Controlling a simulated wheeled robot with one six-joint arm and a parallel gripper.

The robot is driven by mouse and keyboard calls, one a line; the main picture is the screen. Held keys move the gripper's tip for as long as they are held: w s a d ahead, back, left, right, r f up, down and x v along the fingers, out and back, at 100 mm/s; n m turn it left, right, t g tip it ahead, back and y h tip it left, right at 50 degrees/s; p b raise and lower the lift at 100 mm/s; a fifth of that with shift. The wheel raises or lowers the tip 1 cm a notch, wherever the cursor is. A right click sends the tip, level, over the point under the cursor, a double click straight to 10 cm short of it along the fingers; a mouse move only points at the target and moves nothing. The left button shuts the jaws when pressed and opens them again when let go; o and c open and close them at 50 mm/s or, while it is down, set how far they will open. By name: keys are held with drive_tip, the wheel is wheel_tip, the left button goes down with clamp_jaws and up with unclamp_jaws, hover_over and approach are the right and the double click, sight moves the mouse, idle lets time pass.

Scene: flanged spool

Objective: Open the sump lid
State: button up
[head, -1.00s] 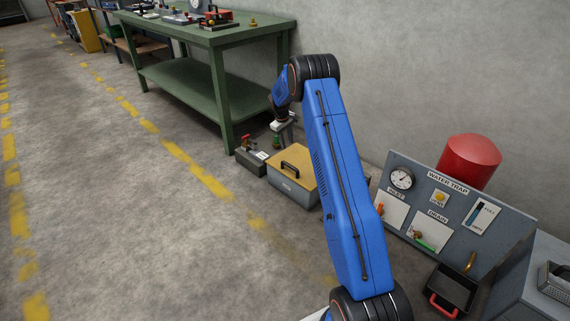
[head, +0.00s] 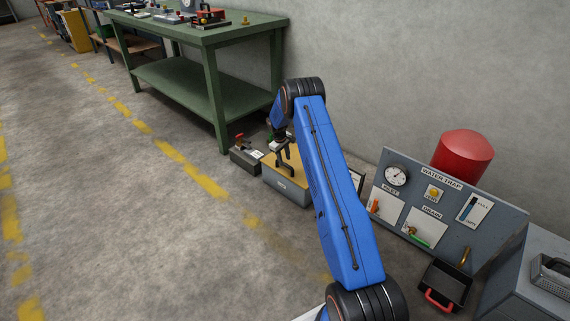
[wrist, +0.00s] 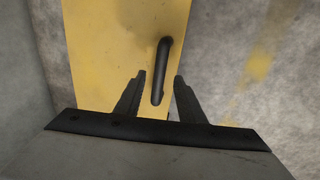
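The sump is a grey box (head: 288,192) on the floor by the wall, with a flat tan-yellow lid (wrist: 100,55) that lies shut. A black bar handle (wrist: 161,70) stands on the lid. My gripper (wrist: 160,77) is open above the lid and points down at it. In the wrist view its two fingers lie on either side of the handle's near end, with gaps to both. I cannot tell how far the fingertips are above the lid. In the head view my gripper (head: 282,160) is small and partly covers the handle.
A small dark box with a red-topped fitting (head: 245,155) stands left of the sump. A green workbench (head: 215,100) is behind it. The water trap panel (head: 440,210), a red tank (head: 462,155) and a black tray (head: 446,286) are to the right. Floor at left is clear.

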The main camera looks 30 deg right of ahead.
sight(285, 164)
drive_tip(key=shift+w+d+f, duration=0.1)
drive_tip(key=shift+d+f, duration=0.05)
drive_tip(key=shift+f, duration=0.7)
drive_tip(key=shift+w+d+f, duration=0.1)
drive_tip(key=shift+d+f, duration=0.05)
drive_tip(key=shift+f, duration=0.65)
drive_tip(key=shift+s, duration=0.1)
drive_tip(key=shift+c, duration=0.6)
clamp_jaws()
drive_tip(key=shift+d+r, duration=0.1)
drive_tip(key=shift+r, duration=0.05)
